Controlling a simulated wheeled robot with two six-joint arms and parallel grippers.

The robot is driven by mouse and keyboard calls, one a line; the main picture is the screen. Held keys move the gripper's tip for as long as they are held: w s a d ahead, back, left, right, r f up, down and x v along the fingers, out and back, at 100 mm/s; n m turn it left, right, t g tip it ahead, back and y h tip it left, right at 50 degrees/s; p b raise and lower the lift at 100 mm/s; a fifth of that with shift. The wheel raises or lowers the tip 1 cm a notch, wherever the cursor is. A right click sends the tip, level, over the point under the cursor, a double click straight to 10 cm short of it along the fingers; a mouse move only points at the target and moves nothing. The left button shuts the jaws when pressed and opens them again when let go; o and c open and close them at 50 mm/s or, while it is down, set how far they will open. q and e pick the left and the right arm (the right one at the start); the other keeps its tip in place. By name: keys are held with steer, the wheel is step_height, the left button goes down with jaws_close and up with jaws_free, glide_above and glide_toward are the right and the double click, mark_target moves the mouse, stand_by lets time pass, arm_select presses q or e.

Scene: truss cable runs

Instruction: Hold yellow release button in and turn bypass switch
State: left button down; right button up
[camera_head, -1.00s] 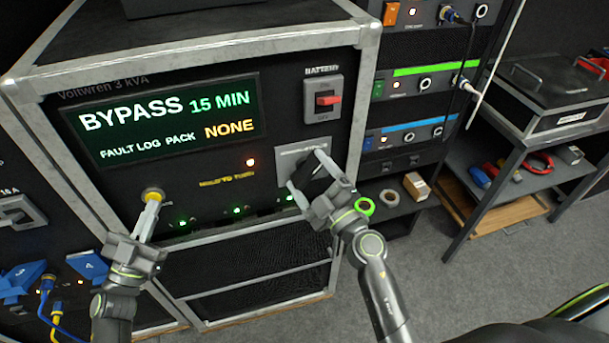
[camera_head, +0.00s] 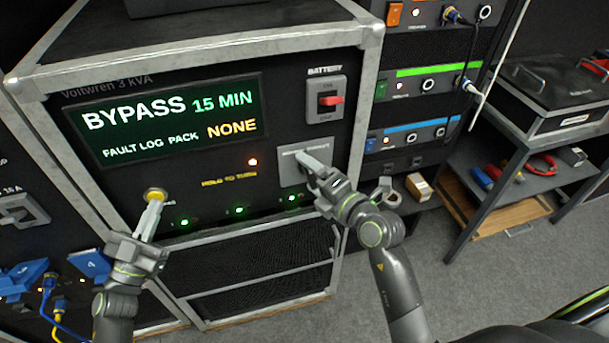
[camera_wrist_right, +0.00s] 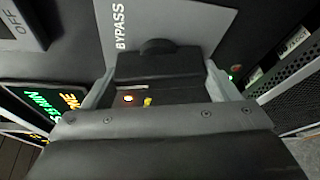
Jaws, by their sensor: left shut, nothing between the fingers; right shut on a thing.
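The yellow release button (camera_head: 155,194) is on the lower left of the black unit's front, inside a round collar. My left gripper (camera_head: 153,205) is shut and empty, its tips against the button. How far in the button sits is hard to tell. The bypass switch is on a grey plate (camera_head: 289,178) at the lower right of the same front. My right gripper (camera_head: 308,162) is shut on the switch's black handle (camera_wrist_right: 157,64). In the right wrist view the fingers lie on either side of the handle, beside the printed word BYPASS. The head view mostly hides the handle.
The unit's display (camera_head: 170,118) reads BYPASS, 15 MIN, FAULT LOG PACK NONE. A red battery switch (camera_head: 330,100) sits just above the bypass plate. A rack (camera_head: 415,105) stands to the right. Blue plugs with cables (camera_head: 28,278) are at the lower left.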

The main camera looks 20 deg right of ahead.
steer(key=n+g+h, duration=0.1)
steer(key=n+h, duration=0.1)
steer(key=n, duration=0.2)
steer(key=shift+n, duration=0.3)
steer(key=shift+g, duration=0.3)
stand_by(0.3)
steer(key=o, duration=0.9)
steer(key=shift+s, duration=0.1)
steer(key=v, duration=1.2)
steer(key=shift+a+r, duration=0.1)
steer(key=shift+r, duration=0.05)
arm_select(q)
steer(key=shift+s+p, duration=0.55)
steer(key=shift+s, duration=0.35)
arm_select(e)
steer(key=shift+r, duration=0.45)
